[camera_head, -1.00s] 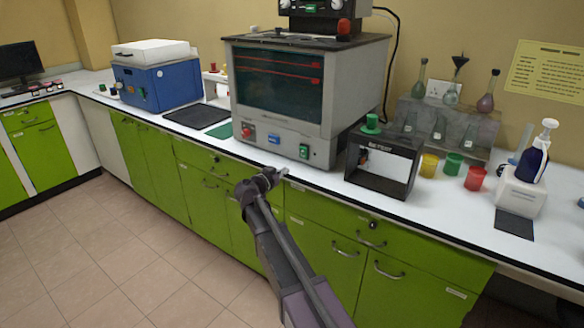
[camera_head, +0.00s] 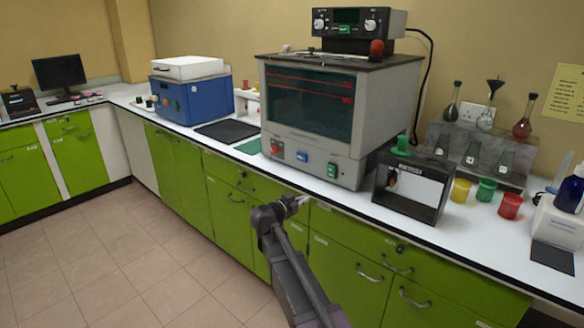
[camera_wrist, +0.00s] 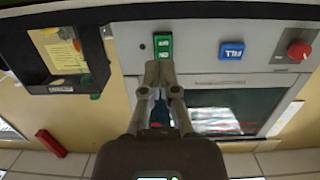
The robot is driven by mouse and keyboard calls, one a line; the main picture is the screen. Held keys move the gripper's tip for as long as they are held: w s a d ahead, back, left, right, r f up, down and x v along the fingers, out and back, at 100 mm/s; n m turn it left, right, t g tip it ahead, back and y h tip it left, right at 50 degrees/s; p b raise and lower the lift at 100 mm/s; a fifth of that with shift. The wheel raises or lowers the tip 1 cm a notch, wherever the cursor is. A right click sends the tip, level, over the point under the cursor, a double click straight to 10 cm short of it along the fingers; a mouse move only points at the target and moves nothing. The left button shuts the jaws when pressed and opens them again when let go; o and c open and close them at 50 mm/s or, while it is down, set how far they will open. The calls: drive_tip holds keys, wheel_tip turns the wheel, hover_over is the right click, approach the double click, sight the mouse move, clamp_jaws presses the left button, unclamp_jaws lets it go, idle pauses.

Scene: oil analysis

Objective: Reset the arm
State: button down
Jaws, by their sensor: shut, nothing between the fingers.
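My arm reaches up from the bottom of the head view, and my gripper (camera_head: 300,200) is at the front edge of the counter, in front of the grey oven-like machine (camera_head: 340,115). In the wrist view my gripper (camera_wrist: 158,66) is shut and empty. Its fingertips appear just at the green switch (camera_wrist: 163,46) on the machine's panel; I cannot tell whether they touch it. The green switch also shows in the head view (camera_head: 332,169), to the right of the gripper. The wrist view is upside down.
A black open-fronted box (camera_head: 412,188) stands right of the machine, with yellow (camera_head: 461,190), green and red cups beside it. A blue machine (camera_head: 191,98) and a black mat (camera_head: 228,131) are to the left. Green cabinets (camera_head: 340,262) line the front; the tiled floor (camera_head: 130,265) at left is clear.

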drive_tip(key=s+d+f+n+g+y, duration=0.1)
drive_tip(key=s+d+f+g+y, duration=0.1)
drive_tip(key=s+d+f+g, duration=0.4)
drive_tip(key=s+d+f+n+g+y, duration=0.1)
drive_tip(key=s+d+f+n+y, duration=0.1)
drive_tip(key=s+d+f, duration=0.5)
drive_tip(key=s+a+f+n+g+y, duration=0.1)
drive_tip(key=s+a+n+g+y, duration=0.2)
drive_tip(key=s, duration=0.6)
drive_tip(key=s+a+f+n+g+y, duration=0.1)
drive_tip(key=s+f+n+g+y, duration=0.2)
drive_tip(key=s, duration=0.5)
wheel_tip(320, 180, up, 19)
drive_tip(key=t+y+p, duration=0.1)
drive_tip(key=p, duration=1.6)
drive_tip(key=shift+d+f, duration=0.15)
